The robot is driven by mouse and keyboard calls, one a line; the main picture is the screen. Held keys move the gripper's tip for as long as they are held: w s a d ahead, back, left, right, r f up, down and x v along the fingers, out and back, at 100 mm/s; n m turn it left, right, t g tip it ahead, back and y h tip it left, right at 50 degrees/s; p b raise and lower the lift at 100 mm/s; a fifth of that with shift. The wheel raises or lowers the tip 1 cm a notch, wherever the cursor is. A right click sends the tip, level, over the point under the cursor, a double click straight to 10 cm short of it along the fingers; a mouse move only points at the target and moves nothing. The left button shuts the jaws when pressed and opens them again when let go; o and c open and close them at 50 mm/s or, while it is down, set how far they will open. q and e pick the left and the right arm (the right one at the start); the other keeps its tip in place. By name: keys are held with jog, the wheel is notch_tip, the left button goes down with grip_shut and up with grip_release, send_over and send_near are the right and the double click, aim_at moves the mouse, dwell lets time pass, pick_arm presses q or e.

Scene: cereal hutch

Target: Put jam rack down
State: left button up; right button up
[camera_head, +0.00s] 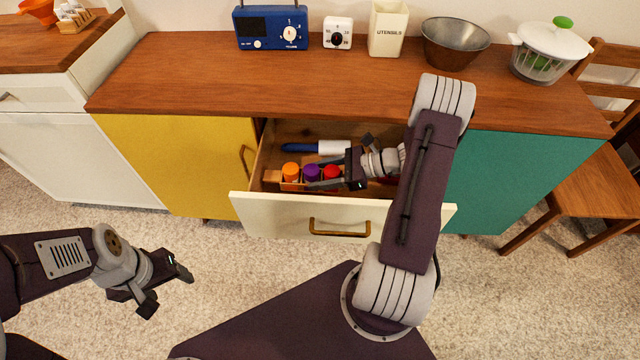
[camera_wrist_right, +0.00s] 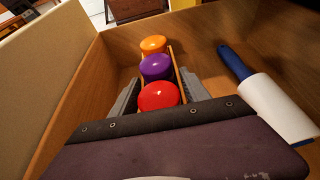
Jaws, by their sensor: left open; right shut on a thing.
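The jam rack (camera_head: 271,177) is a small wooden holder with three jars in a row, with orange, purple and red lids. It is inside the open cream drawer (camera_head: 275,218), near the front panel at the left. In the right wrist view the rack's wooden rail (camera_wrist_right: 180,75) runs away from me beside the lids. My right gripper (camera_head: 342,165) is shut on the rack at its red-lidded end, with one grey finger on each side. I cannot tell whether the rack touches the drawer floor. My left gripper (camera_head: 170,287) is open and empty, over the carpet at the left.
A lint roller with a blue handle and white roll (camera_wrist_right: 275,105) lies in the drawer behind the rack. A yellow door (camera_head: 180,160) and a teal door (camera_head: 510,180) flank the drawer. The countertop (camera_head: 250,75) above is clear at the front.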

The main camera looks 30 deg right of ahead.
notch_tip(320, 180, down, 4)
jog(key=shift+r+b, duration=0.1)
jog(key=shift+b, duration=0.6)
jog(key=shift+r, duration=0.1)
jog(key=shift+f, duration=0.2)
jog(key=o, duration=1.5)
